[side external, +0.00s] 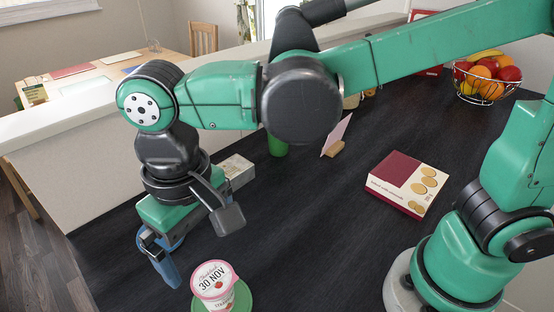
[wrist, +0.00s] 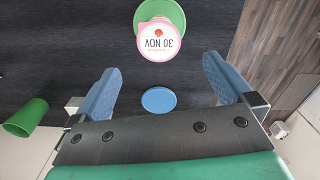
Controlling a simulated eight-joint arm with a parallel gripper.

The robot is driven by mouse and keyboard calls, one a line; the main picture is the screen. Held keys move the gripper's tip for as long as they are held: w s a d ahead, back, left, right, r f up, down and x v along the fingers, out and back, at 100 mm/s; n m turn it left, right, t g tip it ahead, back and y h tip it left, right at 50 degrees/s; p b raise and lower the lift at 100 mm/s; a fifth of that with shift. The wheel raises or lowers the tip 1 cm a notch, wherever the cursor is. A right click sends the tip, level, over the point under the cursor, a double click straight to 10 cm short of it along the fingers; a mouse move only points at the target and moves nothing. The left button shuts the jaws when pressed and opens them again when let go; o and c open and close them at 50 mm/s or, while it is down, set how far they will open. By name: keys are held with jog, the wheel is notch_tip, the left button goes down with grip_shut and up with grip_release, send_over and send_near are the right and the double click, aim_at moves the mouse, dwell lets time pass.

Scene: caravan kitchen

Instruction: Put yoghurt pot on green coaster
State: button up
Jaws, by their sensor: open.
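The yoghurt pot (side external: 213,283) is white and pink with a printed lid. It stands upright on the green coaster (side external: 245,299) at the bottom of the side external view. In the wrist view the yoghurt pot (wrist: 159,42) overlaps the near part of the green coaster (wrist: 176,14). My gripper (side external: 160,262) is open and empty, to the left of the pot and apart from it. In the wrist view its blue fingers (wrist: 164,84) are spread wide, with the pot beyond them.
A blue round coaster (wrist: 159,100) lies between the fingers in the wrist view. A green cup (wrist: 27,118) is at the left there. A red and cream box (side external: 402,184) and a wire fruit bowl (side external: 486,91) stand on the dark counter. The counter's middle is clear.

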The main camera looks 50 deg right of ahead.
jog(key=w+d+m+t, duration=0.2)
jog(key=d+t, duration=0.5)
jog(key=d, duration=1.4)
jog(key=shift+r, duration=0.15)
